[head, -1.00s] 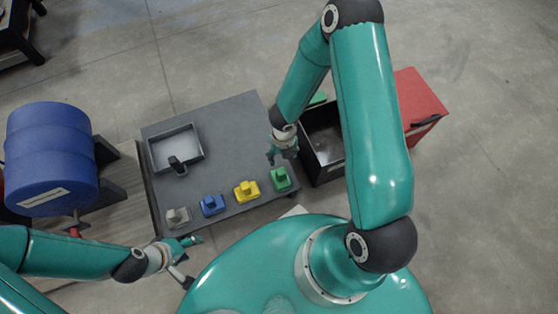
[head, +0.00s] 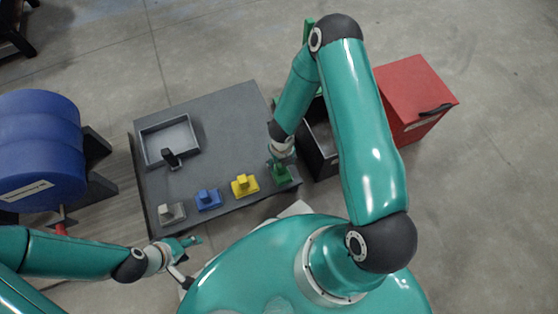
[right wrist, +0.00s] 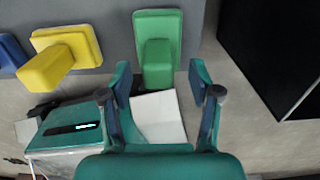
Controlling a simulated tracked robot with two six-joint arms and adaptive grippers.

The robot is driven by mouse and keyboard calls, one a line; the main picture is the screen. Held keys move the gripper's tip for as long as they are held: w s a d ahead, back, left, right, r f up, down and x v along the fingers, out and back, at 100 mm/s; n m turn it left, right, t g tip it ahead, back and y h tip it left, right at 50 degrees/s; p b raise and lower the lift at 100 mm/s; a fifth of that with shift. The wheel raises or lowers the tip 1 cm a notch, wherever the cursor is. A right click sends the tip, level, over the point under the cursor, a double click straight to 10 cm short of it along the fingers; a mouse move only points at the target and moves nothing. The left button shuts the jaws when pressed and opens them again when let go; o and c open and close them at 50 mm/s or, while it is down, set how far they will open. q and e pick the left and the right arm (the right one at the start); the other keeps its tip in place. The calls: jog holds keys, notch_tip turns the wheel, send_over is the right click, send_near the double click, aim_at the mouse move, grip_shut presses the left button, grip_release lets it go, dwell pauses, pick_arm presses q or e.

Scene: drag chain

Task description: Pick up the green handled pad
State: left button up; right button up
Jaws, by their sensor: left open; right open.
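The green handled pad (head: 281,177) sits at the right end of a row on the grey table's front edge. In the right wrist view the green pad (right wrist: 158,28) is a flat plate with a block handle standing toward the camera. My right gripper (head: 277,166) is right at the pad in the head view, partly covering it. In the wrist view the right gripper (right wrist: 160,82) is open, its fingers on either side of the handle's near end; contact cannot be made out. My left gripper (head: 192,245) is open and empty near the table's front left corner.
Yellow (head: 245,186), blue (head: 208,199) and grey (head: 171,213) pads stand left of the green one. A grey tray (head: 142,147) lies on the table (head: 225,125).

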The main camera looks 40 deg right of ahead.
notch_tip(320, 180, down, 4)
jog(key=shift+a+r+b, duration=0.1)
jog(key=shift+r+b, duration=0.1)
jog(key=shift+b, duration=0.45)
jog(key=shift+r, duration=0.1)
grip_shut()
notch_tip(320, 180, up, 20)
jog(key=p, duration=1)
jog(key=shift+p, duration=0.3)
